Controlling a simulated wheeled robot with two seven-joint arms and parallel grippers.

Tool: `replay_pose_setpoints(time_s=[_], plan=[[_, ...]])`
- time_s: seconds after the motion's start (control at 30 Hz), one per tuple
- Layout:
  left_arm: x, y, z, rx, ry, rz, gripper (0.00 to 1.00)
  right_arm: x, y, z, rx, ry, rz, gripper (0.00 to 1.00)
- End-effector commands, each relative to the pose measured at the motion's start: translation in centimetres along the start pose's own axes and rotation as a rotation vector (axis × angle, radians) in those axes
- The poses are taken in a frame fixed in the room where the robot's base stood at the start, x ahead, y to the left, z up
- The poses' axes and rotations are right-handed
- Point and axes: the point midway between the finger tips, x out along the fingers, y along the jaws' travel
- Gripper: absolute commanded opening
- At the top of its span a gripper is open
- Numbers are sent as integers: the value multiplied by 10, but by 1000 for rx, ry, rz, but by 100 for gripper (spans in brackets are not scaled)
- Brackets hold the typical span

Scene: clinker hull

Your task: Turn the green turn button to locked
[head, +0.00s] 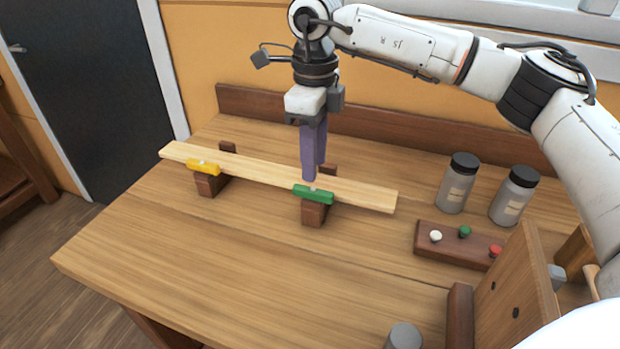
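The green turn button (320,196) is a short bar on top of a dark wooden block, at the front edge of a pale plank (255,170). The bar lies roughly along the plank, with a small pale spot at its middle. My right gripper (312,174) points straight down with purple fingers, its tips just above or behind the green button. One finger partly covers the other, so the gap between them is unclear, and I cannot tell whether they touch the button. My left gripper is not in view.
A yellow turn button (204,167) sits on another block (210,185) to the left. Two dark-lidded jars (457,186) (514,198), a board with white, green and red knobs (452,246) and an upright wooden panel (518,285) stand at right. The front left of the bench (220,270) is clear.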

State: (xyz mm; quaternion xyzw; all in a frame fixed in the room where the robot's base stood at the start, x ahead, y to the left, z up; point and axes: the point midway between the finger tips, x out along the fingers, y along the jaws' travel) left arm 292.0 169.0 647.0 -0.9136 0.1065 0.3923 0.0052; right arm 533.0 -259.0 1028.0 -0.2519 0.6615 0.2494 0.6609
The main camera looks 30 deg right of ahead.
Motion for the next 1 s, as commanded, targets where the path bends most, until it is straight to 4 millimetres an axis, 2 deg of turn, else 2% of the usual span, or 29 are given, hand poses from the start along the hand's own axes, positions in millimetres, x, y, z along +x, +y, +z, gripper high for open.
replay_pose_setpoints(time_s=[0.1,0.3,0.43,0.7,0.73,0.9,1.0], plan=[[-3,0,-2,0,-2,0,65,23,1,0,-2,3,3,33],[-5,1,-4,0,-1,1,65,50,1,0,-2,-1,3,33],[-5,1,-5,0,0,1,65,59,1,0,-2,-1,3,33],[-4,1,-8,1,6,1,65,61,1,1,-3,-2,3,33],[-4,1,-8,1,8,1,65,61,1,1,-3,-2,3,31],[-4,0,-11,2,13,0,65,61,1,1,-3,-2,3,2],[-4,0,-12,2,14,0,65,61,1,1,-3,-2,3,0]])
